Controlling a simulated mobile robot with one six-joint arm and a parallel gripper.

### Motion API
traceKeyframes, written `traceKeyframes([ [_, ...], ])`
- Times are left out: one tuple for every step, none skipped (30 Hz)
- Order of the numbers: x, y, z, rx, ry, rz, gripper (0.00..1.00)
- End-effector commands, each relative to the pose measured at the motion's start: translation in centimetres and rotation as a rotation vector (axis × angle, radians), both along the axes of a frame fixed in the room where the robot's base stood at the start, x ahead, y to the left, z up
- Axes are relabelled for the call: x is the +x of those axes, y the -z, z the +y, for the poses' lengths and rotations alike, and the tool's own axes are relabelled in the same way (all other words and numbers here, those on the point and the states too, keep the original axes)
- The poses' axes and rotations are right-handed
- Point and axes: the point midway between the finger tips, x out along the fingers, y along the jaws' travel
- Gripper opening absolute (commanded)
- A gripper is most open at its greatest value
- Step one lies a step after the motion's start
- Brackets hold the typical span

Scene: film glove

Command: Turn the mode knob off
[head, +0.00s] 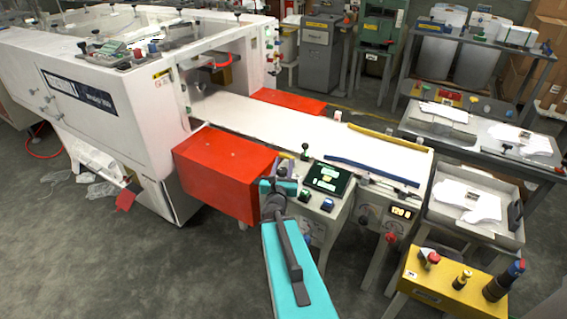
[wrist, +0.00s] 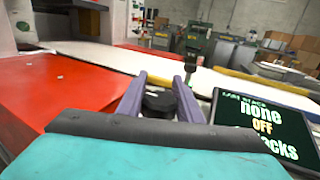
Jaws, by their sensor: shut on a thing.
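My gripper (head: 280,178) is at the end of my teal arm, over the left end of the control panel beside the red box. The knob's lower part is hidden behind my gripper's body. The display also shows in the head view (head: 327,179), too small to read.
A red box (head: 225,170) stands just left of my gripper. A white conveyor (head: 270,122) runs behind. A yellow box (head: 450,278) stands at lower right.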

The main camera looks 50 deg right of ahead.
Motion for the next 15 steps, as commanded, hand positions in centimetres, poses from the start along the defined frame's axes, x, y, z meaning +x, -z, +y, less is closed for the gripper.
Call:
traceKeyframes([
  [-0.25,-0.58,-0.27,-0.007,-0.004,-0.005,0.10],
  [-0.21,-0.58,-0.22,-0.007,-0.012,-0.005,0.10],
  [-0.15,-0.57,-0.18,-0.007,-0.023,-0.005,0.10],
  [-0.13,-0.56,-0.15,-0.007,-0.029,-0.006,0.10],
  [-0.10,-0.55,-0.12,-0.007,-0.037,-0.005,0.10],
  [-0.07,-0.52,-0.09,-0.007,-0.045,-0.004,0.10],
  [-0.06,-0.49,-0.07,-0.005,-0.051,-0.006,0.10],
  [-0.04,-0.46,-0.05,-0.005,-0.056,-0.005,0.10],
  [-0.03,-0.41,-0.03,-0.003,-0.062,-0.004,0.10],
  [-0.01,-0.37,0.00,-0.004,-0.067,-0.003,0.10],
  [-0.01,-0.33,0.01,-0.002,-0.071,-0.002,0.10],
  [0.01,-0.28,0.04,-0.001,-0.076,-0.002,0.10],
  [0.02,-0.25,0.07,0.000,-0.079,-0.001,0.10],
  [0.03,-0.22,0.08,0.000,-0.082,0.000,0.10],
  [0.03,-0.17,0.11,0.002,-0.085,0.000,0.10],
])
